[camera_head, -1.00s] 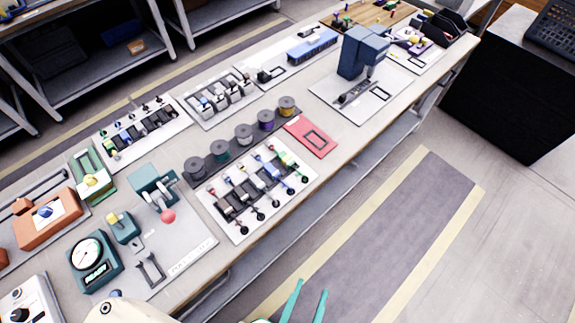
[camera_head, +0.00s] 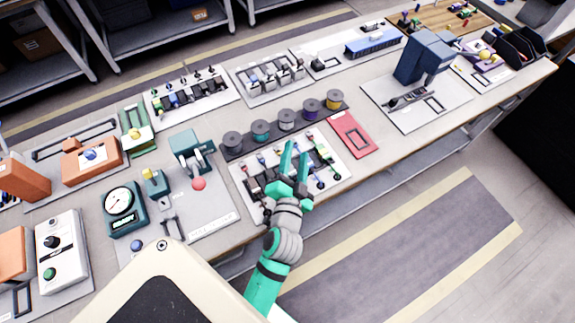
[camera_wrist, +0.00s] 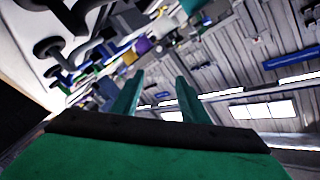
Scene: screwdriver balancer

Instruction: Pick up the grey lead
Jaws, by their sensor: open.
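The white lead board (camera_head: 343,165) holds a row of several leads with coloured ends and black round ends at its front edge. A green-ended lead (camera_head: 323,152) shows at its right. My gripper (camera_head: 297,157) is over the middle of this board, its two teal fingers apart and pointing toward the back of the table. It covers the middle leads, so I cannot tell which one is the grey lead. In the wrist view, my gripper's fingers (camera_wrist: 157,92) are apart with nothing between them. Dark round lead ends (camera_wrist: 48,48) show at upper left, beside the fingers.
A row of spools (camera_head: 286,119) stands behind the board. A red plate (camera_head: 350,134) lies to its right. A teal press with a red knob (camera_head: 199,183) stands to its left. A blue-grey machine (camera_head: 423,60) is farther right. The floor in front is clear.

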